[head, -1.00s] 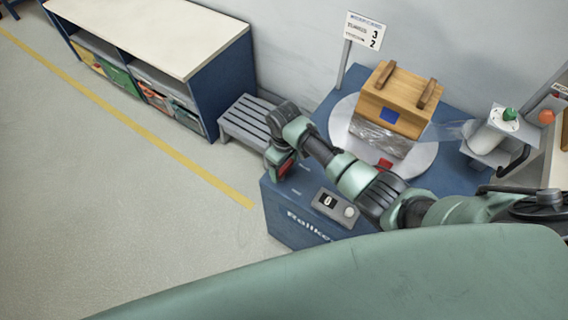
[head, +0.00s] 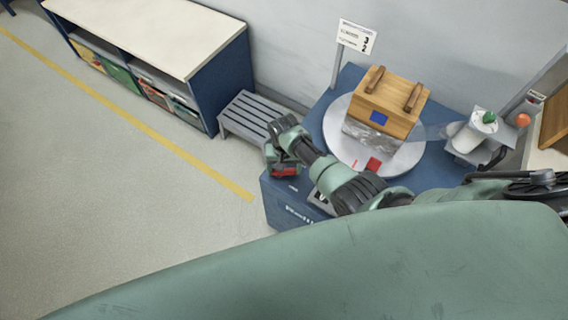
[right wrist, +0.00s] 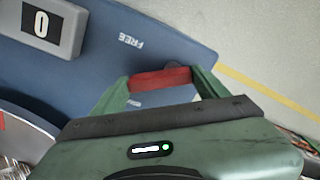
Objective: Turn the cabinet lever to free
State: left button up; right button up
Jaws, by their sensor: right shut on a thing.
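The blue cabinet (head: 277,203) stands right of centre in the head view, under the turntable (head: 405,160). My right gripper (head: 284,172) is at its front left corner. In the right wrist view, the two green fingers (right wrist: 160,84) are shut on the red lever (right wrist: 160,77). The word FREE (right wrist: 131,40) is printed on the blue top, up and left of the lever in that view. The lever's pivot is hidden, so its exact setting cannot be read. My left gripper is not in view.
A wooden crate (head: 391,100) with clear film around its lower part sits on the turntable. A counter box (right wrist: 52,22) reads 0. A film roll (head: 475,132) stands at right. A grey slatted bench (head: 255,118) is left of the cabinet; open floor lies further left.

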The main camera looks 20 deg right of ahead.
jog(key=m, duration=0.1)
jog(key=m+p, duration=0.1)
jog(key=m, duration=0.1)
jog(key=shift+s+a+r+m, duration=0.15)
jog(key=shift+s+m, duration=0.05)
jog(key=shift+m, duration=0.1)
jog(key=shift+s+a+m+p, duration=0.15)
jog(key=shift+m+p, duration=0.35)
jog(key=shift+m, duration=1.1)
jog(key=o, duration=1.4)
jog(key=shift+r, duration=0.25)
notch_tip(320, 180, up, 7)
jog(key=shift+r+p, duration=0.1)
jog(key=shift+p, duration=0.95)
